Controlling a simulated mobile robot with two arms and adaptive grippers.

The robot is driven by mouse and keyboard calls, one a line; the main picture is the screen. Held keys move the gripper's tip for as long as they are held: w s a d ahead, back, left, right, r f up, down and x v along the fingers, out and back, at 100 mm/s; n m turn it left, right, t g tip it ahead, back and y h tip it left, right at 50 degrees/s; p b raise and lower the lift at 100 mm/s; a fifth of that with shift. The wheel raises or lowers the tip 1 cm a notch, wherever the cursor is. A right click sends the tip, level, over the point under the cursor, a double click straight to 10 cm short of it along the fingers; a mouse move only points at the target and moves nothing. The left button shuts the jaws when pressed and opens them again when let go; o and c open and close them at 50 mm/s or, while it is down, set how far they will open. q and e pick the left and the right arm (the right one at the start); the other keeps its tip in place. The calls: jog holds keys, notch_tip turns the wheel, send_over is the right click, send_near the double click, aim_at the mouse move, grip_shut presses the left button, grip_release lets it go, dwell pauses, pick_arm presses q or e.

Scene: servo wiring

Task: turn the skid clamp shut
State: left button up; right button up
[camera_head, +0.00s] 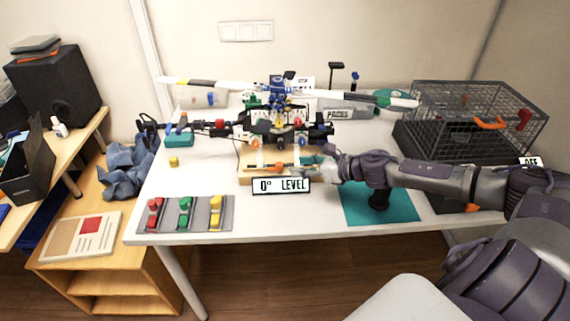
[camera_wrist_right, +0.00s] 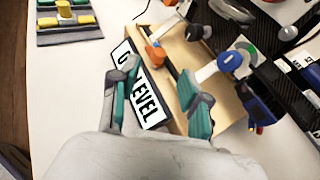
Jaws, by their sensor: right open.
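The skid clamp shows as a small orange lever (camera_head: 279,168) on a wooden stand (camera_head: 246,179) under the drone (camera_head: 272,128). In the right wrist view the orange lever (camera_wrist_right: 155,53) sits on the wooden stand (camera_wrist_right: 178,45), beside a dark bar. My right gripper (camera_head: 312,163) comes in from the right, just right of the lever. In the right wrist view its teal-padded fingers (camera_wrist_right: 160,82) are apart, with the lever just beyond and between the tips. I see no contact with the lever. My left gripper is not in view.
A "0° LEVEL" sign (camera_head: 281,186) stands at the front of the stand, close under my right fingers. A grey tray (camera_head: 205,228) with red, green and yellow pieces lies front left. A teal mat (camera_head: 352,214) lies at right, a wire cage (camera_head: 458,105) behind it.

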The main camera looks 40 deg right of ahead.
aim_at(281, 164)
jog(key=p+x, duration=0.1)
jog(key=x, duration=0.4)
jog(key=shift+r+p, duration=0.1)
jog(key=shift+p, duration=0.2)
jog(key=shift+w+a+f, duration=0.25)
jog(key=shift+w, duration=0.2)
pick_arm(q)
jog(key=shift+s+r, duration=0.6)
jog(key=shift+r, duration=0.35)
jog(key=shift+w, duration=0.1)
pick_arm(e)
grip_shut()
